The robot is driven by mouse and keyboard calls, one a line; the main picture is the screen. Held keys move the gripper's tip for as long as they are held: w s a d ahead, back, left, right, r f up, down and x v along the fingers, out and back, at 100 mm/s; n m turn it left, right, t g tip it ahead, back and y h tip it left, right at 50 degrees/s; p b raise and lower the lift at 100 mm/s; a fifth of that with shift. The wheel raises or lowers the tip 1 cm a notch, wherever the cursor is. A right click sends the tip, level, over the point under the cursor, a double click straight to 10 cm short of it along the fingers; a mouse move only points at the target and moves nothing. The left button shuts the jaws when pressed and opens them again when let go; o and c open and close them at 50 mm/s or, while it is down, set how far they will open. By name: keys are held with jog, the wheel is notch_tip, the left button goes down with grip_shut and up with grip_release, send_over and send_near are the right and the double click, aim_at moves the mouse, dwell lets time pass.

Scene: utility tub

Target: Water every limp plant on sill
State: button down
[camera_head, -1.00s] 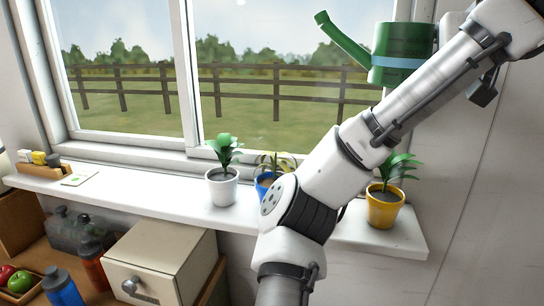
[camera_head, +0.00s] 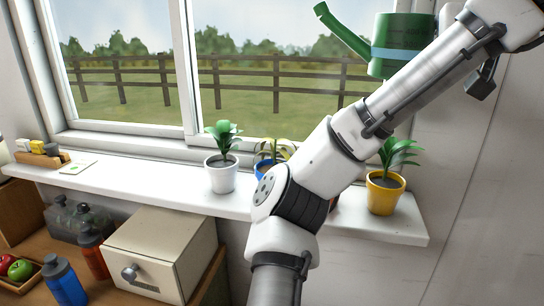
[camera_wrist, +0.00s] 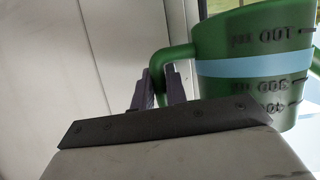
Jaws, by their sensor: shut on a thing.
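My gripper (camera_wrist: 160,92) is shut on the handle of a green watering can (camera_head: 402,35) with a pale blue band. The can is held up in front of the window, above the right part of the sill, roughly upright with its spout to the left. It also shows in the wrist view (camera_wrist: 255,65). On the sill (camera_head: 130,184), a white pot (camera_head: 221,177) holds an upright green plant. A blue pot (camera_head: 263,168) holds a yellowish, drooping plant (camera_head: 273,150), partly hidden by my arm. A yellow pot (camera_head: 383,196) holds a green leafy plant (camera_head: 395,154).
A brownish thing (camera_head: 335,202) shows behind my arm; I cannot tell what it is. Below the sill are a cream box (camera_head: 160,250), bottles (camera_head: 64,283) and a fruit tray (camera_head: 20,276). Small items in a wooden holder (camera_head: 42,159) and a card (camera_head: 78,167) lie at the sill's left.

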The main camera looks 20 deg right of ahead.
jog(key=s+a+f+m+g+h+b, duration=0.1)
jog(key=s+a+f+b, duration=0.1)
jog(key=f+b, duration=0.4)
jog(key=s+a+f+m+g+h+b, duration=0.1)
jog(key=s+a+f+b, duration=0.2)
jog(key=f, duration=0.9)
jog(key=b, duration=0.3)
jog(key=shift+s+f+m+g, duration=0.15)
jog(key=shift+m+g, duration=0.15)
jog(key=shift+m, duration=0.1)
jog(key=shift+a, duration=0.1)
jog(key=shift+w+a+r+n+g+h+p, duration=0.2)
jog(key=shift+r+n, duration=0.1)
jog(key=shift+r, duration=0.2)
jog(key=shift+w+a+r+n+g+h+p, duration=0.1)
jog(key=shift+w+r+n+h, duration=0.15)
jog(key=shift+r, duration=0.25)
jog(key=shift+w+a+r+n+g+h+p, duration=0.1)
jog(key=shift+w+a+r+n, duration=0.05)
jog(key=shift+r+n, duration=0.3)
jog(key=shift+w+a+r+n+g, duration=0.3)
jog(key=shift+w+a+r+n, duration=0.05)
jog(key=shift+w+r+n, duration=0.05)
jog(key=shift+w+a+r+n+g+h+p, duration=0.15)
jog(key=shift+w+a+r+n+h, duration=0.2)
jog(key=shift+w+r, duration=0.3)
jog(key=shift+w+a+r+n+g+h+p, duration=0.2)
jog(key=shift+w+a+r+n, duration=0.2)
jog(key=shift+r, duration=0.4)
dwell(1.5)
